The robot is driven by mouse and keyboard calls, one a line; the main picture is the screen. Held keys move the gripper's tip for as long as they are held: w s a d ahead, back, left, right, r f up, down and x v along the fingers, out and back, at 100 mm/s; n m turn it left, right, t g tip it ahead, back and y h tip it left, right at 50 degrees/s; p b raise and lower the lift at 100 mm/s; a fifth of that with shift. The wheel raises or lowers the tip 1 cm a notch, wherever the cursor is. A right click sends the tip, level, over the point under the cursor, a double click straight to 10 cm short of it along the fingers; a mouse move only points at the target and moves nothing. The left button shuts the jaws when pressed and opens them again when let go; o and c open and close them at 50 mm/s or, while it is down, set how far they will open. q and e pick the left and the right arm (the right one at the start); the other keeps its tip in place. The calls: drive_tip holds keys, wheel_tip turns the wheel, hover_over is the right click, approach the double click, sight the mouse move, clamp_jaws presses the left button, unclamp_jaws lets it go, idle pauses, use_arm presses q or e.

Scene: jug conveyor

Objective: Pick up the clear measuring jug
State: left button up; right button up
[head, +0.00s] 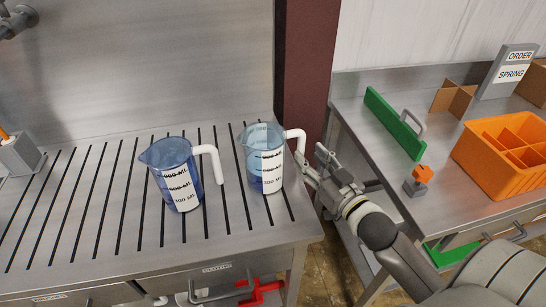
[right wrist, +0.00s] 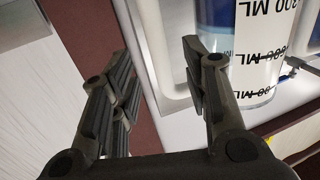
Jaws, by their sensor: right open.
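Two see-through measuring jugs with white handles and label strips stand upright on the slotted metal counter (head: 110,215). The clearer, pale blue jug (head: 250,152) is on the right, its handle (head: 297,134) pointing right; a darker blue jug (head: 165,157) is on the left. My right gripper (head: 318,168) is open, just right of the clear jug's handle. In the right wrist view, the open fingers (right wrist: 157,75) show with the white handle (right wrist: 150,35) in line with the gap between them; I cannot tell whether they are around it. My left gripper is not in view.
A side table on the right holds an orange divided bin (head: 487,165), a green panel with a handle (head: 393,122), a small orange-and-grey block (head: 419,178) and an order sign (head: 509,70). A dark red post (head: 303,70) stands behind the gripper. A red valve (head: 260,290) is below the counter.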

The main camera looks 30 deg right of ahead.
sight(303, 149)
drive_tip(key=shift+w+r+p, duration=0.3)
drive_tip(key=shift+w, duration=0.3)
drive_tip(key=w, duration=0.3)
drive_tip(key=shift+w+p, duration=0.15)
drive_tip(key=shift+p, duration=0.25)
drive_tip(key=shift+w+a, duration=0.1)
drive_tip(key=shift+w, duration=0.2)
drive_tip(key=shift+f, duration=0.1)
clamp_jaws()
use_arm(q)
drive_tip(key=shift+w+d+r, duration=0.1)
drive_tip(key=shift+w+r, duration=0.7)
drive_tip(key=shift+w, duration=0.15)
